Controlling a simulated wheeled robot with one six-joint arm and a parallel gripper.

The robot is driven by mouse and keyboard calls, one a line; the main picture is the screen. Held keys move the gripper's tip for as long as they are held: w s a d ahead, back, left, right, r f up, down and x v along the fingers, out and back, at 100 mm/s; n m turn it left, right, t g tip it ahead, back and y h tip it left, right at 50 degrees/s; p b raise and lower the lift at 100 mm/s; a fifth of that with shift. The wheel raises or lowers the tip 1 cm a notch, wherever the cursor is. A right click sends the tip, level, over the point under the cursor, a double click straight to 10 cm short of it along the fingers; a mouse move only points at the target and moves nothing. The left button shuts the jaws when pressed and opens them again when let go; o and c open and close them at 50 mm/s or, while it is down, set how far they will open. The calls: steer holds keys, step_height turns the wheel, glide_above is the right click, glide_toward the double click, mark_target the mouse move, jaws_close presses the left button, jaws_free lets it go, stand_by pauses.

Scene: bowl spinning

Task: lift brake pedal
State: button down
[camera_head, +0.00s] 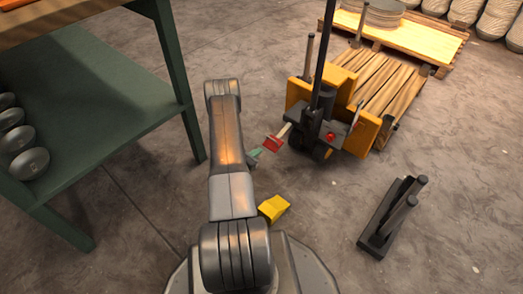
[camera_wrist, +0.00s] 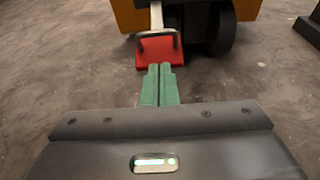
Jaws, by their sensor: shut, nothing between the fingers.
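The brake pedal (camera_head: 273,143) is a red pad on a pale metal lever, low on the near side of the orange-yellow pallet truck (camera_head: 299,92). In the wrist view the red pedal (camera_wrist: 159,52) lies just beyond the fingertips, its lever running up to the truck. My gripper (camera_head: 256,154) has green fingers, shut and empty, pointing at the pedal. In the wrist view the closed fingertips (camera_wrist: 160,70) overlap the pedal's near edge in the picture. I cannot tell whether they touch it or sit under it.
A dark wheel (camera_wrist: 211,30) is right of the pedal. A yellow block (camera_head: 273,208) lies on the floor near my base. A black stand with two posts (camera_head: 392,217) is at the right. A green shelf table (camera_head: 100,90) with metal bowls is at the left. Open floor lies between.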

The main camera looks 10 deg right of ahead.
mark_target(269, 149)
steer(key=b+x, duration=0.3)
steer(key=x, duration=0.5)
steer(key=shift+w+d, duration=0.2)
steer(key=shift+w, duration=0.05)
